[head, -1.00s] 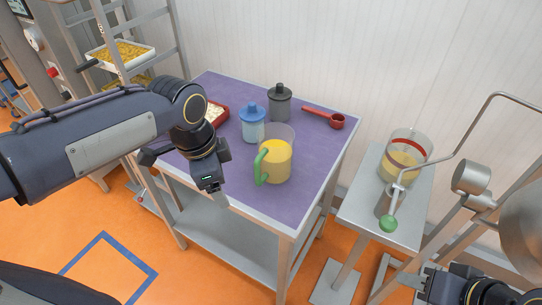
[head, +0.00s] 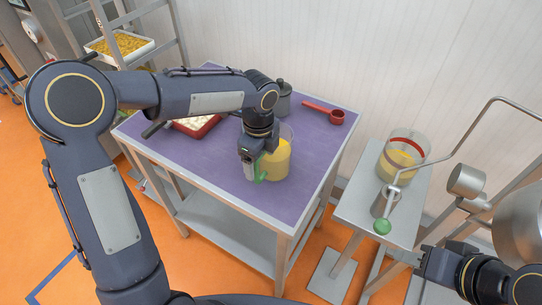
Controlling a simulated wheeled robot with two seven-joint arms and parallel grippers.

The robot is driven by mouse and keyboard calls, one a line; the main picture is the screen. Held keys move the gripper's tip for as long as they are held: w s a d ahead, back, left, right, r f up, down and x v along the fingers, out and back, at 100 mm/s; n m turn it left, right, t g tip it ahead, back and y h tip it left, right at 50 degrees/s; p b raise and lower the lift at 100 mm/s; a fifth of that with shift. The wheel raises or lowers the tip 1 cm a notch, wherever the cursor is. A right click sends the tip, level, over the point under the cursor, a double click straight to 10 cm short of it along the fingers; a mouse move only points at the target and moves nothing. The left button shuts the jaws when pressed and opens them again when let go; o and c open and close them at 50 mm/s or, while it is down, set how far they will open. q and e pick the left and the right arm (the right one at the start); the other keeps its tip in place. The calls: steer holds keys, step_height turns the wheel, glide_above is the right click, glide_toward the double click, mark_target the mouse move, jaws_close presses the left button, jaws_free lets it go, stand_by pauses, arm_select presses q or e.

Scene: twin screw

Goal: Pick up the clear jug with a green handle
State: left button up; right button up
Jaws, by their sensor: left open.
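The clear jug (head: 278,164) with yellow contents stands upright on the purple tabletop. Its green handle (head: 262,174) faces the near left side and is partly covered by my gripper. My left gripper (head: 251,172) is open and points down right at the handle; whether the fingers straddle or touch it cannot be told. My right gripper (head: 425,260) is at the lower right, far from the jug, and its jaws are not clear.
The purple table (head: 310,185) also bears a grey lidded cup (head: 284,100), a red scoop (head: 327,113) and a red tray (head: 197,124) with white contents. A clear container (head: 402,158) with yellow contents stands on a metal side stand. The table's right part is clear.

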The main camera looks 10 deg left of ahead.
arm_select(q)
steer(key=shift+f, duration=0.5)
steer(key=shift+r, duration=0.1)
jaws_close()
